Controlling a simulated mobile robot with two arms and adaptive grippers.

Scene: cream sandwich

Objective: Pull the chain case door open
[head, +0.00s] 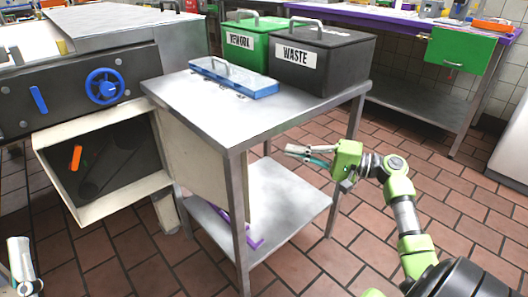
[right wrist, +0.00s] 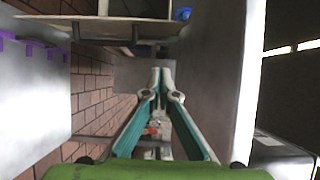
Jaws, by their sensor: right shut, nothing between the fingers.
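The chain case (head: 105,208) is a cream box frame at the left, under a dark panel. Its front is open to a dark interior with belt or chain shapes and an orange piece (head: 76,158). A cream panel (head: 205,165), which looks like the case door, stands out to the right of the opening, partly behind the steel table's front leg. My right gripper (head: 290,152) is beyond the table's right side, apart from the panel. Its fingers are closed and empty in the right wrist view (right wrist: 161,75). My left gripper (head: 18,250) shows only partly at the lower left.
The steel table (head: 190,95) with a lower shelf (head: 290,200) stands between my right gripper and the case. It bears a blue lidded tray (head: 233,80), a green REWORK bin (head: 235,47) and a dark WASTE bin (head: 320,65). The tiled floor (head: 420,180) at right is clear.

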